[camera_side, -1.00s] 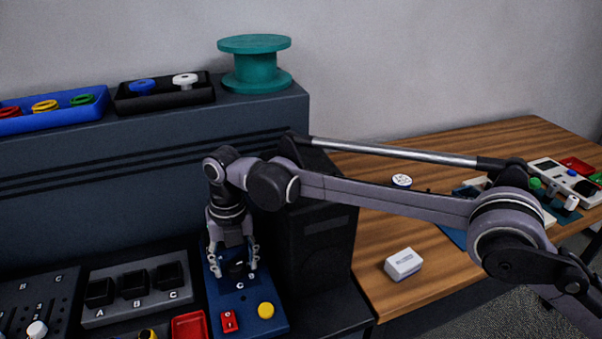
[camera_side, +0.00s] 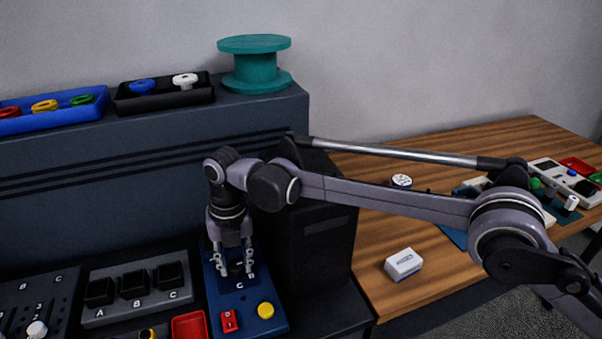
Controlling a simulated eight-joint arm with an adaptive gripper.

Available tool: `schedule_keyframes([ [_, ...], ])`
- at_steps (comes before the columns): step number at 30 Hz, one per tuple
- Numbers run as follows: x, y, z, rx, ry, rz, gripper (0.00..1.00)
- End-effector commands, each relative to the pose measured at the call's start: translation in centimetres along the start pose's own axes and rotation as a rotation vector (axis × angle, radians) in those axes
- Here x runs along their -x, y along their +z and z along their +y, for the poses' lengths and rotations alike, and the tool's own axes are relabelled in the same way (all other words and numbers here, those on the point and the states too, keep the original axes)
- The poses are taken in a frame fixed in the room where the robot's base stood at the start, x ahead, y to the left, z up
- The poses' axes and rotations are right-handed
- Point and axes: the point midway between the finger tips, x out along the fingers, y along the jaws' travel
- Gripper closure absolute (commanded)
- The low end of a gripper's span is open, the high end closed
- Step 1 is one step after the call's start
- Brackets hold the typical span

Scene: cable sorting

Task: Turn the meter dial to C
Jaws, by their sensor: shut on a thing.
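The blue meter panel (camera_side: 266,325) lies on the dark bench, with a letter C marked below the dial spot. My gripper (camera_side: 236,271) points straight down over the upper part of this panel. Its fingers are shut on the dial, which is mostly hidden between and behind them. I cannot tell which way the dial's pointer faces. A red switch (camera_side: 229,321) and a yellow button (camera_side: 265,311) sit on the panel below the gripper.
To the left are a grey block with three black sockets (camera_side: 136,284), a slider board (camera_side: 37,328) and a red tray (camera_side: 189,325). A black box (camera_side: 326,250) stands close on the right. A teal spool (camera_side: 255,65) stands on the shelf behind.

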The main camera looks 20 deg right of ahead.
Motion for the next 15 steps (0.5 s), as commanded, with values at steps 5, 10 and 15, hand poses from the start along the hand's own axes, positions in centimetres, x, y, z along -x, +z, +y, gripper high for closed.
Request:
schedule_keyframes([
  [5, -0.1, 0.04, 0.0, -0.134, 0.002, -0.007, 0.99],
  [10, -0.11, 0.04, 0.0, -0.285, 0.002, -0.013, 0.99],
  [15, -0.13, 0.03, -0.02, -0.43, 0.002, -0.019, 0.99],
])
